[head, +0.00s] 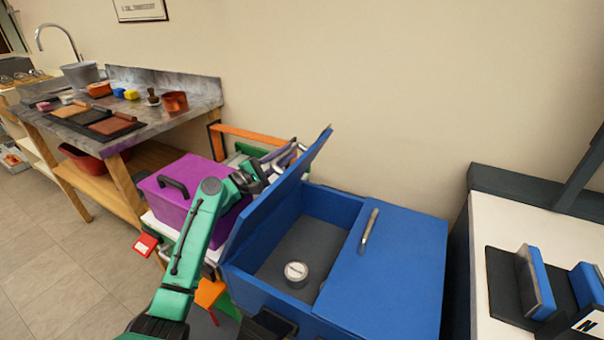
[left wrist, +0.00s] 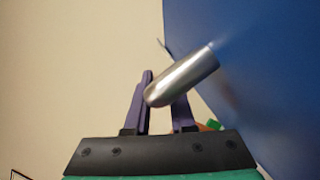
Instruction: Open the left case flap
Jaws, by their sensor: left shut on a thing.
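The blue case (head: 265,295) stands in the middle of the head view. Its left flap (head: 275,200) is raised and leans steeply up to the right, leaving the left compartment uncovered. My left gripper (head: 287,157) is behind the raised flap, on its outer side, and partly hidden by it. In the left wrist view, the gripper (left wrist: 163,88) is shut on the flap's silver handle (left wrist: 190,75), which lies aslant between the purple fingers beside the blue flap (left wrist: 265,70). My right gripper is not seen.
A round gauge (head: 296,272) sits in the open compartment. The case's right flap (head: 395,265) is down, with a metal handle (head: 368,230). A purple box (head: 180,195) stands close to my left arm. A white-topped bench (head: 560,240) is at the right.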

